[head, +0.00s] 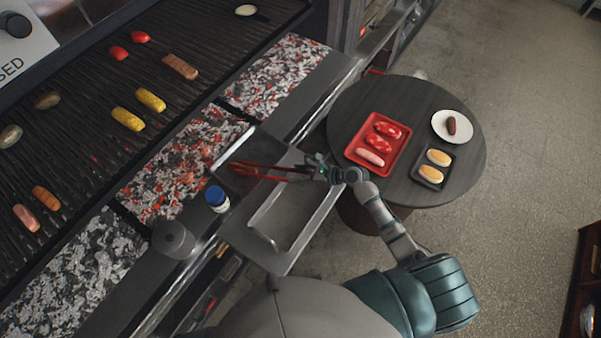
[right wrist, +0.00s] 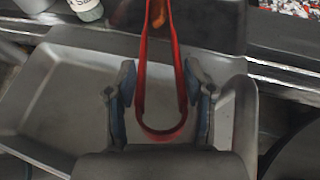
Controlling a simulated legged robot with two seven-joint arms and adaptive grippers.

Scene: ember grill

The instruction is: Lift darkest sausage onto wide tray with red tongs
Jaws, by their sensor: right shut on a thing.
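My right gripper (head: 322,172) is shut on the red tongs (head: 262,170), above the steel tray (head: 262,238) on the grill's front ledge. In the right wrist view the tongs' bent end (right wrist: 162,132) sits between my gripper's two fingers (right wrist: 160,105). A small orange-brown thing (right wrist: 158,14) shows between the tong arms near the top; I cannot tell what it is. On the grate lie a pinkish sausage (head: 25,217) and an orange-brown sausage (head: 46,198). A darker brown sausage (head: 452,126) lies on a white plate. My left gripper is not in view.
The round table (head: 400,95) holds the plate (head: 440,133), a red tray (head: 358,145) with sausage and meat, and a small dark tray (head: 423,184) with buns. A blue-capped jar (head: 217,199) and grey pot (head: 172,238) stand beside the steel tray. Hot coals (head: 180,165) lie behind.

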